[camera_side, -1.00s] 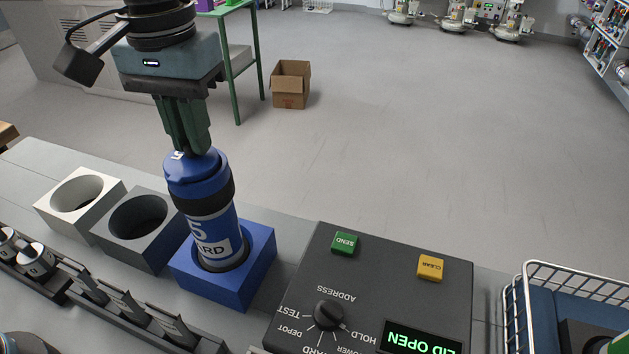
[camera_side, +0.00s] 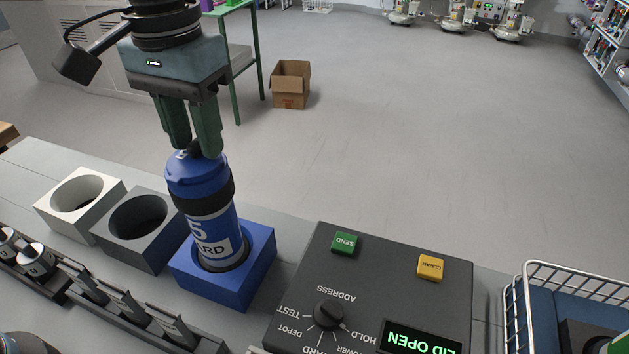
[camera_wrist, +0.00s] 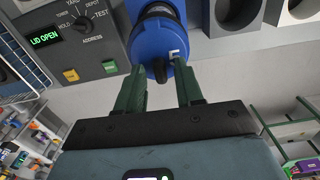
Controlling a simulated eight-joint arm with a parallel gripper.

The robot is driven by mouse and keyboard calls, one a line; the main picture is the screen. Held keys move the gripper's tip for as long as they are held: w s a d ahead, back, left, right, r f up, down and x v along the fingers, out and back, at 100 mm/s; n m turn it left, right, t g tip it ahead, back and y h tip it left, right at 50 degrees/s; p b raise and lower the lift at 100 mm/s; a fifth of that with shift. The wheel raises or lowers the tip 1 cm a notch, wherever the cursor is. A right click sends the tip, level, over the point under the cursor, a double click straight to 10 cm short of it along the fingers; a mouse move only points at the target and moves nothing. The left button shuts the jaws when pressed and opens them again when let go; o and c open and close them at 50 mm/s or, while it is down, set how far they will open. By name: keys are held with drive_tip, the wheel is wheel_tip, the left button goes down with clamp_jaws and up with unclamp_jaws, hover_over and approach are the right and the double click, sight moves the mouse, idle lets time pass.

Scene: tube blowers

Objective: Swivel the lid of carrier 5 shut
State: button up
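Carrier 5 (camera_side: 212,228) is a blue cylinder with a black band and a white label. It stands slightly tilted in the blue block (camera_side: 250,262). Its blue lid (camera_side: 190,175) sits at the top; whether it is fully aligned with the body is hard to tell. In the wrist view the lid (camera_wrist: 176,55) carries a dark knob (camera_wrist: 158,71). My gripper (camera_side: 197,148) is directly above the lid, pointing down. Its green fingers are apart, one each side of the knob, with gaps showing in the wrist view. The knob is mostly hidden by the fingers in the side view.
A dark control box (camera_side: 400,290) stands right of the blue block; its display (camera_side: 420,340) reads LID OPEN. Grey (camera_side: 140,222) and white (camera_side: 80,196) empty holders stand to the left. A wire basket (camera_side: 520,300) is at the far right. Space above the bench is clear.

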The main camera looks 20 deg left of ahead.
sight(196, 140)
drive_tip(key=shift+r, duration=0.1)
wheel_tip(196, 140, up, 12)
drive_tip(key=shift+f, duration=0.1)
idle(0.8)
drive_tip(key=a+f+t, duration=0.2)
drive_tip(key=a+f, duration=0.4)
drive_tip(key=f, duration=0.1)
drive_tip(key=s+a+f+t, duration=0.1)
drive_tip(key=a+f+t, duration=0.1)
drive_tip(key=a+f, duration=0.4)
drive_tip(key=s+a+f+t, duration=0.1)
drive_tip(key=a+f+t, duration=0.2)
drive_tip(key=a+f, duration=0.3)
wheel_tip(196, 140, down, 3)
drive_tip(key=shift+s+f, duration=0.15)
